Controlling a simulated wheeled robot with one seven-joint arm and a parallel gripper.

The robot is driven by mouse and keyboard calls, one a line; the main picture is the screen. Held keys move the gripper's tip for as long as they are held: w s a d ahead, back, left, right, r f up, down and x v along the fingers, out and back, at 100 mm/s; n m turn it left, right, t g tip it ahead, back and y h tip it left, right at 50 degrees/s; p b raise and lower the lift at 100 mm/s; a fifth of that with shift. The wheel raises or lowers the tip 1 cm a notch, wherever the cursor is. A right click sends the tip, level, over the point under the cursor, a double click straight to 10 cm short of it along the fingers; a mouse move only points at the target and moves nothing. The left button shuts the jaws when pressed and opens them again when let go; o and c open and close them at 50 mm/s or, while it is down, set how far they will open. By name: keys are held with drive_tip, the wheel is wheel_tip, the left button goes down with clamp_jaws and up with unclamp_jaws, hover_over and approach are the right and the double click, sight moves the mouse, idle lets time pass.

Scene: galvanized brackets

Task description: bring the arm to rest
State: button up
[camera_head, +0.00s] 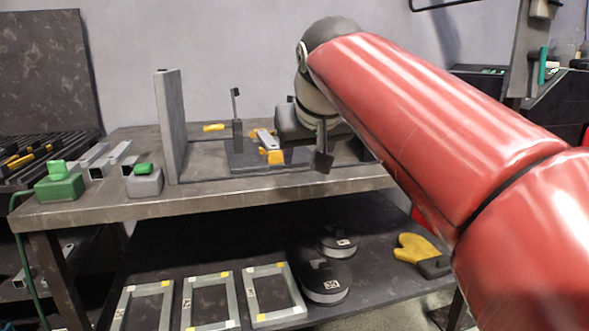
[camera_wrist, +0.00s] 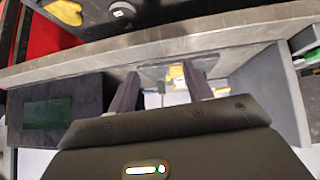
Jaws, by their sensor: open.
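My red arm comes in from the right of the head view. My gripper (camera_head: 308,135) is over the right half of the workbench (camera_head: 260,191), and my wrist partly hides it. In the wrist view my gripper (camera_wrist: 161,88) shows two dark fingers spread apart, with nothing held between them. Beyond the fingertips is a grey metal piece with yellow parts (camera_wrist: 177,75). In the head view a metal piece with a yellow block (camera_head: 272,155) sits on a dark plate (camera_head: 240,162), just left of my gripper.
An upright grey plate (camera_head: 169,125) and a thin dark post (camera_head: 237,130) stand on the bench. Green-topped blocks (camera_head: 60,187) sit at its left end. The lower shelf (camera_head: 175,250) holds several grey frames, dark round weights (camera_head: 322,285) and a yellow glove (camera_head: 415,248).

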drive_tip(key=s+d+f+m+g, duration=0.1)
drive_tip(key=s+d+f, duration=0.3)
drive_tip(key=s+f, duration=0.3)
drive_tip(key=s+d+f+m+g, duration=0.1)
drive_tip(key=s+d+f, duration=0.3)
drive_tip(key=s+f, duration=0.4)
drive_tip(key=s+d+f+m+g+h, duration=0.1)
drive_tip(key=s+d+f, duration=0.4)
drive_tip(key=f, duration=0.7)
drive_tip(key=shift+s+f, duration=0.15)
drive_tip(key=shift+s, duration=1)
